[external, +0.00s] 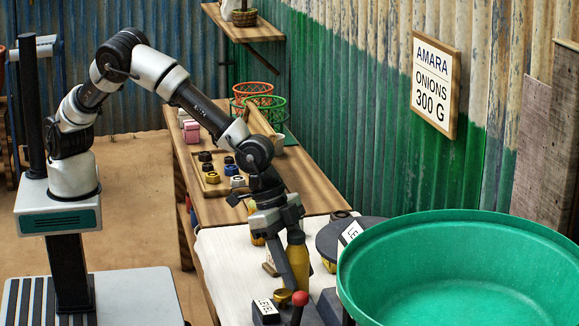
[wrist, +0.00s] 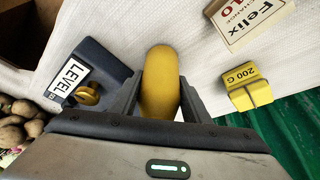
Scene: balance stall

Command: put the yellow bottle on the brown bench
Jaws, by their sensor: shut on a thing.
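The yellow bottle (external: 299,257) stands roughly upright at the white-covered table in the external view, partly hidden by my gripper. My gripper (external: 292,262) points down and is shut on the bottle. In the wrist view the rounded yellow bottle (wrist: 160,82) sits between the two dark fingers of my gripper (wrist: 159,98). I cannot tell whether its base touches the cloth. The brown wooden bench (external: 308,190) lies behind the white table, with free wood at its near right part.
The bench holds a wooden tray (external: 214,190) of small dark, yellow and blue items, and wire baskets (external: 266,108). A grey box marked LEVEL (wrist: 88,72), a yellow 200 G weight (wrist: 247,88) and a Felix box (wrist: 245,18) are near the bottle. A big green basin (external: 460,225) is at right.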

